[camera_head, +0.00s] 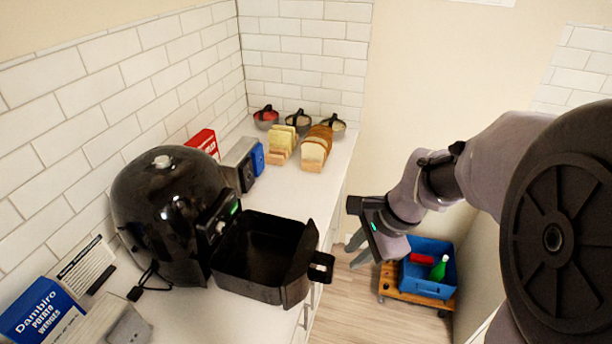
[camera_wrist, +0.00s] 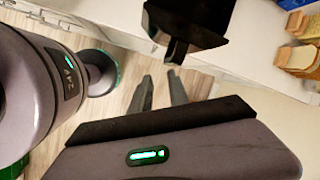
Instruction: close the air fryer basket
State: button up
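The black air fryer (camera_head: 165,210) stands on the white counter against the tiled wall. Its basket (camera_head: 262,262) is pulled out toward the right, looks empty, and its front reaches the counter edge. The basket handle (camera_head: 322,268) sticks out on the right. In the wrist view the dark basket (camera_wrist: 205,22) is at the top, with its handle (camera_wrist: 180,50) beyond my fingertips.
Bread slices (camera_head: 315,148), bowls (camera_head: 298,122) and a toaster (camera_head: 238,165) stand farther back on the counter. A Dambiro potato wedges box (camera_head: 40,310) is front left. On the floor, a blue crate (camera_head: 428,285) sits on a wooden dolly.

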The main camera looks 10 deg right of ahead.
jog(key=d+f+m+p, duration=0.1)
jog(key=d+m, duration=0.1)
jog(key=w+d+f+m, duration=0.1)
jog(key=d+f+m, duration=0.1)
jog(key=d, duration=0.1)
jog(key=d+f+m+y+p, duration=0.1)
jog(key=d+m, duration=0.1)
jog(key=shift+w+d+f+g+p, duration=0.2)
jog(key=shift+w+f+g+p, duration=0.05)
jog(key=shift+w+g+p, duration=0.1)
grip_shut()
jog(key=w+a+f+b, duration=0.3)
jog(key=w+a+f, duration=0.1)
jog(key=a+f, duration=0.3)
notch_tip(320, 180, down, 2)
jog(key=shift+f+m+b, duration=0.2)
jog(key=shift+m+b, duration=0.1)
jog(key=p, duration=0.7)
send_over(257, 262)
jog(key=shift+r, duration=0.2)
